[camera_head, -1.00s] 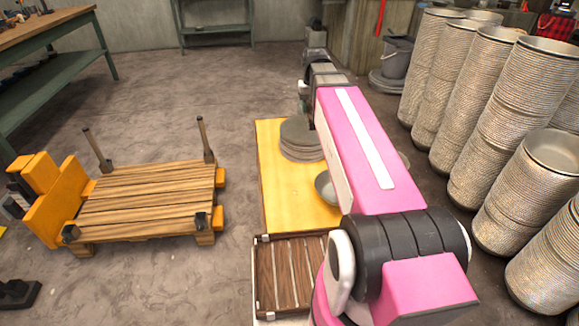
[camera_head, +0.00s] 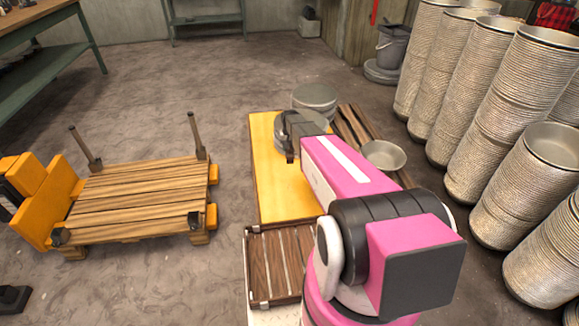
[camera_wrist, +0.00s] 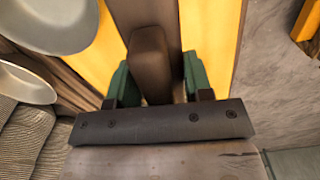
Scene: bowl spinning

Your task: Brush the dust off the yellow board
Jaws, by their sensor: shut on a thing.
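The yellow board (camera_head: 268,198) lies flat in front of me, to the left of my arm. It also shows in the wrist view (camera_wrist: 211,45) on both sides of the held thing. My gripper (camera_wrist: 156,80) has green fingers shut on a dark brown, handle-like thing (camera_wrist: 150,55), probably the brush. A wider dark brown band shows behind it; I cannot tell whether it is the brush head. In the head view, my gripper (camera_head: 292,152) is over the board's right part, and the held thing is not clear. Contact with the board and dust cannot be made out.
Grey round discs (camera_head: 314,97) are stacked by the board's far end. A metal bowl (camera_head: 383,154) sits right of my arm on dark planks. Tall stacks of metal bowls (camera_head: 485,90) line the right. A slatted wooden pallet (camera_head: 140,200) stands left, with bare floor between.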

